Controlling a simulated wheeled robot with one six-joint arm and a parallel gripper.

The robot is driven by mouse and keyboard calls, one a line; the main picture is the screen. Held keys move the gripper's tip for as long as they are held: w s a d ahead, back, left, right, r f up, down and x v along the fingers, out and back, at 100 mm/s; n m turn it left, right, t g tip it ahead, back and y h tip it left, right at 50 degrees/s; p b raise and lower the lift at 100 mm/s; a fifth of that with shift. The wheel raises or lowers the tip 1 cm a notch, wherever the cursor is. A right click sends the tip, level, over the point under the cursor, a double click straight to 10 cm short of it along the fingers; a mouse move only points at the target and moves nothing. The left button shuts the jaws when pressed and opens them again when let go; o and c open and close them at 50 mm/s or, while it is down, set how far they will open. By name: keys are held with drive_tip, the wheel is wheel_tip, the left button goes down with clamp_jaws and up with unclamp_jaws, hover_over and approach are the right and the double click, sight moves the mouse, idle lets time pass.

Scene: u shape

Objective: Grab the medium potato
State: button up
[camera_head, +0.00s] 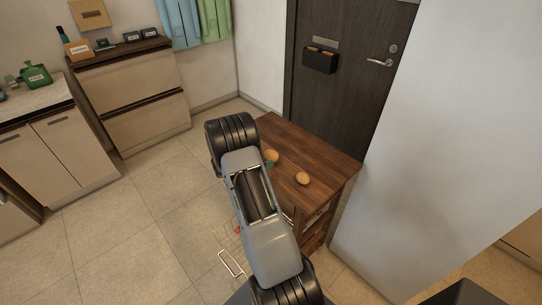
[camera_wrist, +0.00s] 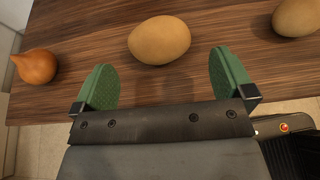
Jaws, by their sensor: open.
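In the wrist view, a tan potato (camera_wrist: 160,40) lies on the wooden tabletop, just beyond and centred between the green fingertips of my gripper (camera_wrist: 164,82). The gripper is open and empty, with a finger toward each side and not touching the potato. A second potato (camera_wrist: 297,17) lies farther right, cut off by the frame edge. The head view shows one potato (camera_head: 271,155) beside my arm's end and another potato (camera_head: 302,178) to its right. My arm hides most of the gripper there. I cannot tell by size which potato is the medium one.
A brown onion (camera_wrist: 36,66) lies left on the tabletop in the wrist view. The wooden table (camera_head: 330,163) stands against a white wall (camera_head: 440,130) and near a dark door (camera_head: 345,85). Cabinets (camera_head: 135,95) stand at the left, with open tiled floor (camera_head: 135,220) between.

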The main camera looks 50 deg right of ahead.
sight(267, 156)
drive_tip(key=shift+p+x, duration=1)
drive_tip(key=shift+x, duration=2.25)
drive_tip(key=shift+c, duration=0.5)
drive_tip(key=shift+w, duration=0.1)
drive_tip(key=c, duration=0.7)
